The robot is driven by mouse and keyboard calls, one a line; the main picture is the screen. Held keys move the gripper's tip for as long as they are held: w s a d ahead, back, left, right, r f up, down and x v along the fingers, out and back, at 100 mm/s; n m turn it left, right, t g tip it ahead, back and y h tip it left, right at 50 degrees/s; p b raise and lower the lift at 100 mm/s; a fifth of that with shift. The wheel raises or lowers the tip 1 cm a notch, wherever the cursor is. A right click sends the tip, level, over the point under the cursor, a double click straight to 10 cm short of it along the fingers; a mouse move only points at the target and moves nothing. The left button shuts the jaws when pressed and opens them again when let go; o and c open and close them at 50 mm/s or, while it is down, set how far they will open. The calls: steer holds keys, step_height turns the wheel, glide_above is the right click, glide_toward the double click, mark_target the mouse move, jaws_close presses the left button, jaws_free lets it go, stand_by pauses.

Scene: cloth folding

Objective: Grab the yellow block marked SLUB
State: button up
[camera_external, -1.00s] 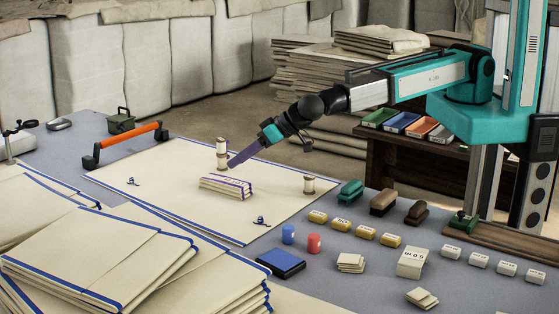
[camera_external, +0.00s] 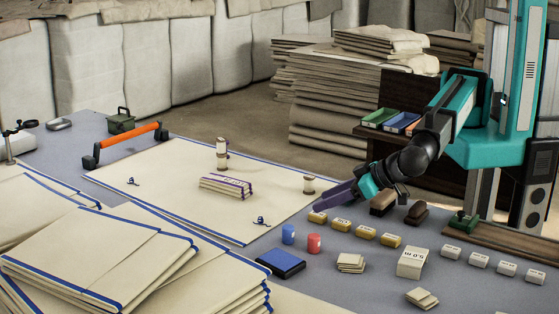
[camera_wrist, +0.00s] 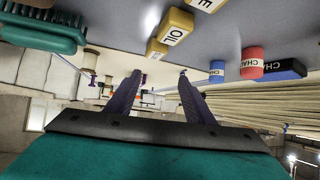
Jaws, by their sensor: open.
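Several yellow blocks stand in a row on the grey table: the leftmost (camera_external: 318,217), the second (camera_external: 341,225), the third (camera_external: 366,232) and the rightmost (camera_external: 391,240). Their labels are too small to read in the external view, so I cannot tell which is marked SLUB. In the wrist view one yellow block (camera_wrist: 171,34) appears to read OIL, and another (camera_wrist: 206,5), cut by the frame edge, shows an E. My gripper (camera_external: 328,198) is open and empty, above and behind the left end of the row. Its two fingers (camera_wrist: 160,82) are apart in the wrist view.
A green brush (camera_wrist: 42,32) is beside my gripper, hidden by it in the external view. Brown brushes (camera_external: 383,202) stand behind the row. Blue (camera_external: 288,234) and red (camera_external: 314,243) chalks, a blue pad (camera_external: 280,263) and a large white block (camera_external: 412,262) are in front.

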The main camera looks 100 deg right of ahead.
steer(key=shift+m+t+h, duration=0.4)
steer(key=shift+h, duration=0.3)
steer(key=s+a+b, duration=0.1)
steer(key=s, duration=0.2)
steer(key=s+a, duration=0.2)
steer(key=s, duration=0.1)
steer(key=s+a+b, duration=0.1)
steer(key=s+a, duration=0.1)
steer(key=s, duration=0.2)
steer(key=shift+a+r+b, duration=0.15)
steer(key=shift+r+b, duration=0.1)
steer(key=shift+b, duration=0.05)
steer(key=shift+w, duration=0.1)
steer(key=p, duration=0.1)
glide_toward(320, 214)
steer(key=shift+f+x, duration=0.25)
steer(key=shift+x, duration=1.5)
steer(key=shift+a, duration=0.15)
steer(key=shift+r+p+x, duration=0.15)
steer(key=shift+p+x, duration=0.15)
steer(key=shift+x, duration=0.65)
steer(key=shift+r+p+x, duration=0.1)
steer(key=shift+p+x, duration=0.2)
steer(key=shift+x, duration=0.65)
steer(key=shift+w+d+f, duration=0.3)
steer(key=shift+w+d, duration=0.2)
steer(key=shift+c, duration=0.2)
